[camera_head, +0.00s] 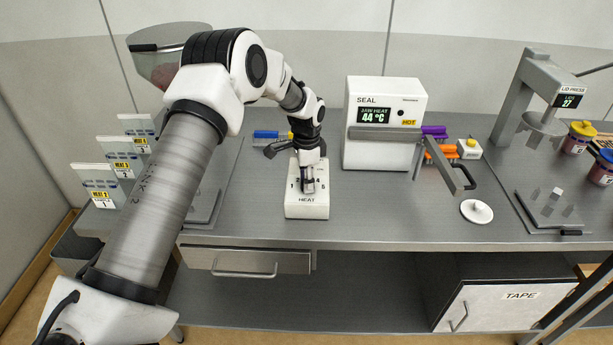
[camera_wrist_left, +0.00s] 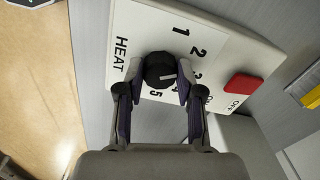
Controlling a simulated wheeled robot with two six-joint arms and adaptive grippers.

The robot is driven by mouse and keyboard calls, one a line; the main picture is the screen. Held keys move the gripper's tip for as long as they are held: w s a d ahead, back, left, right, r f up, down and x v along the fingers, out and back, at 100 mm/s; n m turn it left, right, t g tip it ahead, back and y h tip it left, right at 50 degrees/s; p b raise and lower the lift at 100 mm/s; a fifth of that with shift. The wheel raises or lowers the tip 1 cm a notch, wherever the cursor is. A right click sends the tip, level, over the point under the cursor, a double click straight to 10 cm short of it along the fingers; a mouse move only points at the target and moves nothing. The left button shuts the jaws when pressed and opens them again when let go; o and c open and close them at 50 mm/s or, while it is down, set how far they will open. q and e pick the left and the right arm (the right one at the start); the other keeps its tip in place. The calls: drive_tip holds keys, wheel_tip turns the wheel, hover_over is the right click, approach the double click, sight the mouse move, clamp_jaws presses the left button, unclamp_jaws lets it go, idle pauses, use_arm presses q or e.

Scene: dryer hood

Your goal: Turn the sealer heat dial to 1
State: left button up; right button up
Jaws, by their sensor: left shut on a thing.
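The sealer heat dial is a round black knob (camera_wrist_left: 158,66) on a white HEAT box (camera_head: 307,208) that stands on the bench in front of the sealer (camera_head: 384,155). In the left wrist view the box face shows the numbers 1 to 5 around the knob and a red OFF button (camera_wrist_left: 243,86). The knob's pale mark points to the 3 and 4 side; the exact number is unclear. My left gripper (camera_head: 307,188) is shut on the knob, one finger on each side. In the head view it mostly hides the knob. My right gripper is not in view.
The sealer's display reads 44 °C with a HOT tag. Its arm (camera_head: 462,175) sticks out right of the box. A white disc (camera_head: 476,211) lies on the bench. A blue item (camera_head: 268,137) lies behind my gripper. A lid press (camera_head: 533,105) stands at right.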

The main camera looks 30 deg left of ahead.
use_arm(q)
drive_tip(key=n, duration=0.1)
drive_tip(key=n+p, duration=0.1)
drive_tip(key=n, duration=0.3)
drive_tip(key=shift+s+d+f, duration=0.1)
drive_tip(key=shift+s+f, duration=0.1)
drive_tip(key=shift+s, duration=0.05)
drive_tip(key=shift+n+p, duration=0.7)
drive_tip(key=shift+n, duration=1.7)
drive_tip(key=o, duration=1.2)
drive_tip(key=shift+w, duration=0.1)
drive_tip(key=shift+c, duration=0.2)
drive_tip(key=shift+w, duration=0.1)
drive_tip(key=shift+r, duration=0.25)
wheel_tip(320, 180, up, 12)
drive_tip(key=shift+f, duration=0.25)
